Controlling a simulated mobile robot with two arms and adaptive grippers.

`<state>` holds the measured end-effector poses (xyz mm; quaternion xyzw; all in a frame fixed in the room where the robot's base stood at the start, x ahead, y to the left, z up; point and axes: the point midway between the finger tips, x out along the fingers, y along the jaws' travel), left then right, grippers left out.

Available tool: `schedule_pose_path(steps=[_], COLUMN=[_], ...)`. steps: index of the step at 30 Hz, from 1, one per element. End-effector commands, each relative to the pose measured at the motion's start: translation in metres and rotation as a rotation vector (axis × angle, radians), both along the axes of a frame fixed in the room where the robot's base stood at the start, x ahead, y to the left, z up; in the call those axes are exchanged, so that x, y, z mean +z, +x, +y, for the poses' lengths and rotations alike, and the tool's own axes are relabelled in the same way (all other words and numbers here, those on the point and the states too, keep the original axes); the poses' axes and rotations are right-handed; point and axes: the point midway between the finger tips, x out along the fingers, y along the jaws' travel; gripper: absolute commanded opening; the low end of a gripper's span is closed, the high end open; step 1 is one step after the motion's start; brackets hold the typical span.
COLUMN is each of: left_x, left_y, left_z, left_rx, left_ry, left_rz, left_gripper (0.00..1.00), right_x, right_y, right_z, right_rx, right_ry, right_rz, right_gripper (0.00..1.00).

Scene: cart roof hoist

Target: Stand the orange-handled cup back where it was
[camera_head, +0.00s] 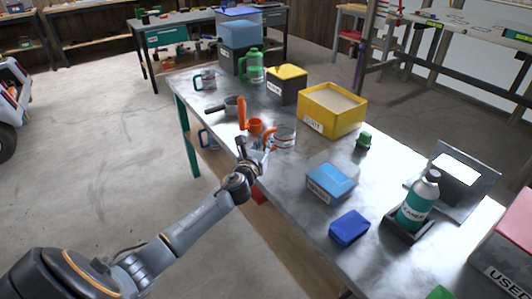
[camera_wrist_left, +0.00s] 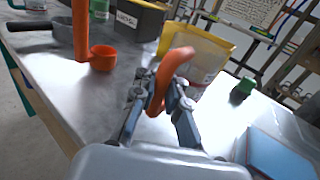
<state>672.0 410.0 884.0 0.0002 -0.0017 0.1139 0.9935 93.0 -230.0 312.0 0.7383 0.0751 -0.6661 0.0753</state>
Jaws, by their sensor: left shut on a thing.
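The orange-handled cup (camera_head: 286,139) is a clear or metallic cup near the table's left edge in the head view. My left gripper (camera_head: 256,155) is shut on its orange handle, which stands between the fingers in the left wrist view, where my left gripper (camera_wrist_left: 157,100) also shows. The cup's body is mostly hidden behind the handle and fingers there. I cannot tell whether its base touches the table. My right gripper is not in view.
An orange long-handled scoop (camera_head: 255,126) stands just behind the cup. A yellow bin (camera_head: 333,112) is to the right. A blue-lidded box (camera_head: 331,182) and a blue block (camera_head: 349,228) lie nearer. Bare grey table (camera_head: 300,160) shows right of the cup.

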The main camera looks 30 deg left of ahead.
Motion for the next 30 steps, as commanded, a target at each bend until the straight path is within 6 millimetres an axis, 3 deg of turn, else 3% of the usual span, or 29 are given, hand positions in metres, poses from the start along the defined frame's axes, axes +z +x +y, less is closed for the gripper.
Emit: schedule_pose_path(steps=[8, 21, 22, 25, 30], left_x=[-0.036, -0.042, -0.042, -0.041, -0.041], left_y=[0.006, 0.005, 0.005, 0.005, 0.005], left_z=[0.003, 0.004, 0.004, 0.004, 0.004], left_rx=[0.001, 0.0, 0.0, 0.0, 0.0], left_ry=[-0.006, 0.0, 0.001, 0.001, 0.0], left_rz=[0.002, 0.001, 0.001, 0.001, 0.001], left_gripper=[0.0, 0.0, 0.11, 0.32, 0.35], right_x=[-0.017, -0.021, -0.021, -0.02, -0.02], right_y=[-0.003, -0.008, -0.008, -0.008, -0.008], right_z=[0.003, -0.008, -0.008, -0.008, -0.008], right_rx=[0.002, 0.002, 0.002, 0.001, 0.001], right_ry=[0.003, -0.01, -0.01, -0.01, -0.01], right_rz=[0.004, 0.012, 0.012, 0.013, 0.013], right_gripper=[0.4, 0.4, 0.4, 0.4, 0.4])
